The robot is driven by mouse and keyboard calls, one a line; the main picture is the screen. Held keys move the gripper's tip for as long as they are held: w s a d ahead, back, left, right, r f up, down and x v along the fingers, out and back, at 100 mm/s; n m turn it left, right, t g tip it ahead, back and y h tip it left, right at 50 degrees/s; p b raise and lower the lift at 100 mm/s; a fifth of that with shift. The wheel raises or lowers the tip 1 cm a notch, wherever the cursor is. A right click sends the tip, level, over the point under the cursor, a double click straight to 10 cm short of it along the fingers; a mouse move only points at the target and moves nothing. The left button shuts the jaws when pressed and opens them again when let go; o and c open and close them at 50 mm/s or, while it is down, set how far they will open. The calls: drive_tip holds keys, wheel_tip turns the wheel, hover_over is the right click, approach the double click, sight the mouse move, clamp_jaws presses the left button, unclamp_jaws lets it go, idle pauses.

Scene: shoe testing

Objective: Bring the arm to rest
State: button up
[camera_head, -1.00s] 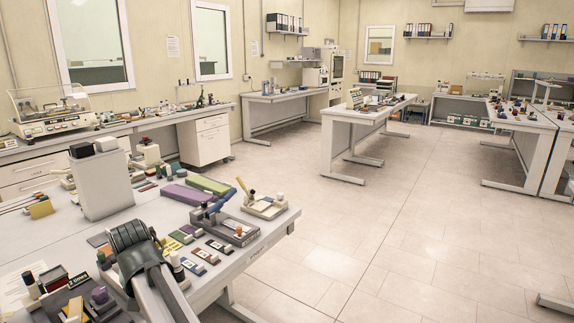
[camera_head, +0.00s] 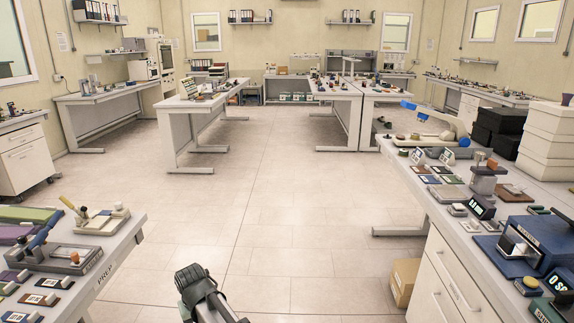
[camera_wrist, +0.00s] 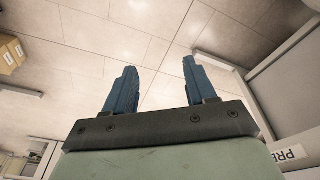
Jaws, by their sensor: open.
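My gripper (camera_wrist: 157,88) shows in the wrist view with its two blue fingers apart and nothing between them. Behind the fingers there is only tiled floor (camera_wrist: 130,50). In the head view my dark arm rises from the bottom edge, in the aisle between the left and right benches. The fingertips cannot be made out in the head view. The arm stands clear of both benches there.
The left bench (camera_head: 118,262), marked PREP, holds slides and a small press. The right bench (camera_head: 462,245) holds instruments, black boxes and white boxes (camera_head: 550,140). A cardboard box (camera_head: 404,280) lies on the floor by it. The aisle floor (camera_head: 270,220) is free.

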drive_tip(key=s+d+f+m+g, duration=0.15)
drive_tip(key=d+f, duration=0.45)
drive_tip(key=d, duration=0.9)
drive_tip(key=s+d+f+m, duration=0.1)
drive_tip(key=d+f+m, duration=0.3)
drive_tip(key=d, duration=1)
drive_tip(key=s+d+f+m, duration=0.1)
drive_tip(key=d+f, duration=0.6)
drive_tip(key=d, duration=0.8)
drive_tip(key=s+f+g, duration=0.3)
drive_tip(key=s+f, duration=0.7)
drive_tip(key=s, duration=0.4)
drive_tip(key=s+f+g, duration=0.4)
drive_tip(key=s+f, duration=0.5)
drive_tip(key=s, duration=0.5)
drive_tip(key=shift+s+a+f+h, duration=0.2)
drive_tip(key=shift+f+h, duration=0.1)
drive_tip(key=shift+f, duration=0.1)
